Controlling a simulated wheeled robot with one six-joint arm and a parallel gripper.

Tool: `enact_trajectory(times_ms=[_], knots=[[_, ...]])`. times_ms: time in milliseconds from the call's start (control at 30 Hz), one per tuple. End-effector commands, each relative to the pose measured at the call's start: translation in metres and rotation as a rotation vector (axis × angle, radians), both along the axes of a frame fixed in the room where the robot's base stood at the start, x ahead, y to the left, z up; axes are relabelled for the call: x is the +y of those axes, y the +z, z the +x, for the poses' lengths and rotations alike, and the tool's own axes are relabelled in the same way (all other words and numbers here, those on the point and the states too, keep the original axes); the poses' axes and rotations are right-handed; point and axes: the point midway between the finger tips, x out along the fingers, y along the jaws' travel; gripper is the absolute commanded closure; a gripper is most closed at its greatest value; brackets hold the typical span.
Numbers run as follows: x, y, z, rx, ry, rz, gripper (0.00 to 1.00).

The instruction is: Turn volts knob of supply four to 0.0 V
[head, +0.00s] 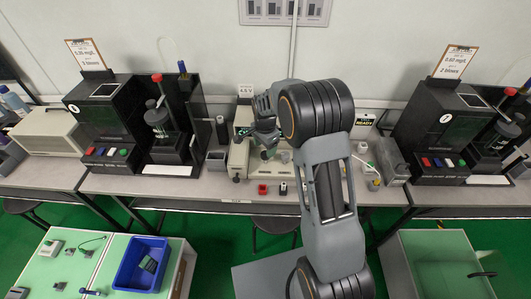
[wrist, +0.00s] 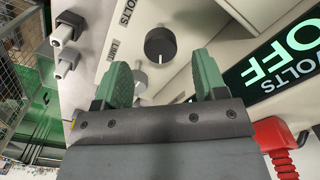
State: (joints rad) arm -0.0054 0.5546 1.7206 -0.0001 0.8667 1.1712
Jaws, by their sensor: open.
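The supply (head: 237,155) is a beige box on the middle bench, partly hidden by my arm in the head view. In the wrist view its panel shows a dark round volts knob (wrist: 160,44) under the word VOLTS, with a pale index mark on it. A smaller grey knob (wrist: 140,80) marked LIMIT sits nearer to me. The display (wrist: 270,68) reads OFF in green, with VOLTS beside it. My gripper (wrist: 161,62) is open, its green fingers pointing at the panel, one each side of the volts knob's line. Contact with the knob cannot be told. My gripper is also in the head view (head: 264,132).
A red plug (wrist: 275,135) and lead are close by my right finger. Grey connectors (wrist: 66,45) are at the left. Black test stations (head: 115,120) stand on both sides. A blue tray (head: 128,262) sits on the front left table.

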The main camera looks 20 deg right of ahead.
Motion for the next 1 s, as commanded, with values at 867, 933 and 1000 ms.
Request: enact_trajectory(times_ms=[867, 933, 1000], knots=[[0.000, -0.039, 0.000, 0.000, 0.001, 0.000, 0.48], [0.000, -0.039, 0.000, 0.000, 0.001, 0.000, 0.55], [0.000, -0.039, 0.000, 0.000, 0.001, 0.000, 0.62]])
